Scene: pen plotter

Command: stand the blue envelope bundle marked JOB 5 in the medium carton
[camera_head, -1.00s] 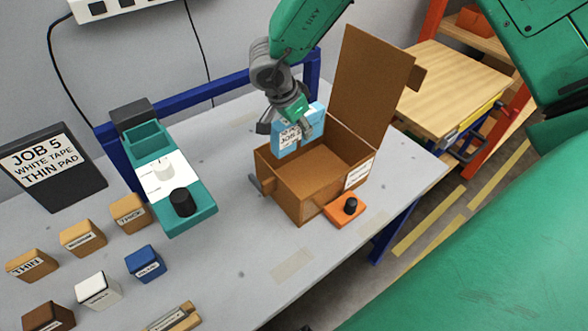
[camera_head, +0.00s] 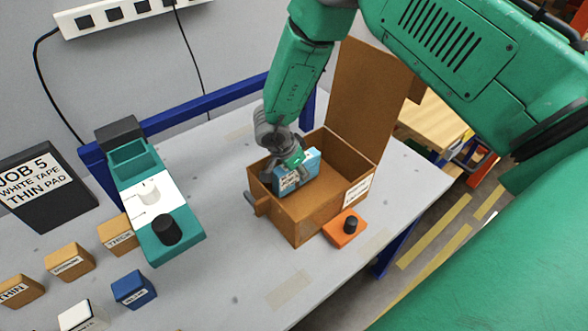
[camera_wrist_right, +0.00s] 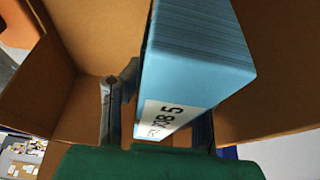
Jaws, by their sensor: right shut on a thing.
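The blue envelope bundle (camera_head: 297,176) has a white label. In the right wrist view the bundle (camera_wrist_right: 198,55) shows its label, which reads in part "JOB 5". My right gripper (camera_head: 287,166) is shut on it, and the bundle is down inside the open brown carton (camera_head: 299,222), near its back left. The gripper's fingers (camera_wrist_right: 160,115) lie on both sides of the bundle in the wrist view. I cannot tell whether the bundle touches the carton floor. The carton's label is too small to read. My left gripper is not in view.
The carton's tall flap (camera_head: 357,105) stands up at the back right. An orange block with a black knob (camera_head: 344,230) sits at its front right corner. A teal device (camera_head: 155,205) and a black JOB 5 sign (camera_head: 40,185) stand to the left. Several labelled blocks lie front left.

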